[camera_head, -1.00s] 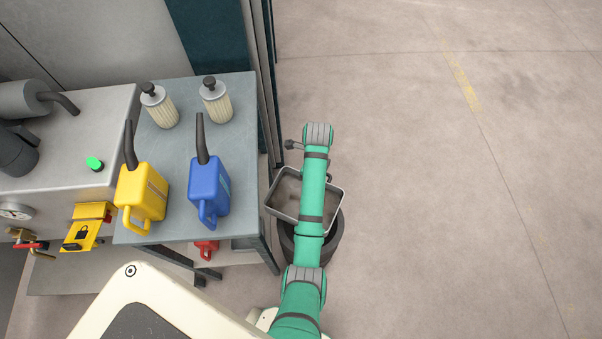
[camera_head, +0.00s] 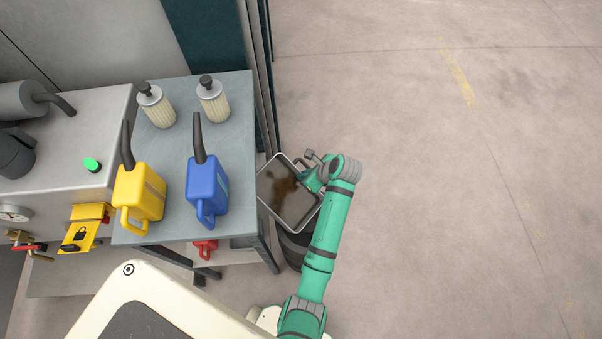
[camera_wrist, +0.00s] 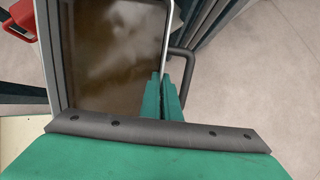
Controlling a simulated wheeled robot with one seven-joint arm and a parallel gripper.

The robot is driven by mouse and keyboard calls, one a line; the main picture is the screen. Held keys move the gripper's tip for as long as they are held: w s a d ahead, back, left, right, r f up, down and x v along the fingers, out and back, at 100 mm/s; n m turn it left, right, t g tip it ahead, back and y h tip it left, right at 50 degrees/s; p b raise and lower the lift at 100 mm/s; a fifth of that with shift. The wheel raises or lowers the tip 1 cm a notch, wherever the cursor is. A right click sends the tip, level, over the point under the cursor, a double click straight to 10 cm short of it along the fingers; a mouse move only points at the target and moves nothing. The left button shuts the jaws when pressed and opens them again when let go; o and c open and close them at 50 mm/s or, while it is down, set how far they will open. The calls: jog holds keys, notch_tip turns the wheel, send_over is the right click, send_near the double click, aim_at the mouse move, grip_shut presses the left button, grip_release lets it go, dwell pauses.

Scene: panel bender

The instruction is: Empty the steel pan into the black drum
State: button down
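The steel pan (camera_head: 265,203) is a square grey tray with brown, dirty liquid inside. It is above and partly left of the black drum (camera_head: 293,250), whose opening it mostly hides. My gripper (camera_head: 313,182) is at the pan's right side. In the wrist view my gripper (camera_wrist: 168,90) has its green fingers closed on the pan's rim, with the pan (camera_wrist: 54,30) and its brown contents on the left. How far the pan is tilted is hard to tell, and no pouring stream shows.
A grey table (camera_head: 180,190) stands close on the pan's left, holding a blue can (camera_head: 207,187), a yellow can (camera_head: 138,192) and two filters. A red object (camera_head: 205,248) is below it. A dark machine edge rises behind the pan. The floor to the right is clear.

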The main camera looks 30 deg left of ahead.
jog(key=shift+s+d+y, duration=0.15)
jog(key=shift+d+y, duration=0.4)
jog(key=shift+y, duration=0.35)
jog(key=shift+s+d+r+t+y, duration=0.15)
jog(key=shift+d+r+t+y, duration=0.35)
jog(key=shift+y, duration=0.4)
jog(key=shift+a, duration=0.15)
jog(key=shift+a, duration=0.5)
dwell(0.3)
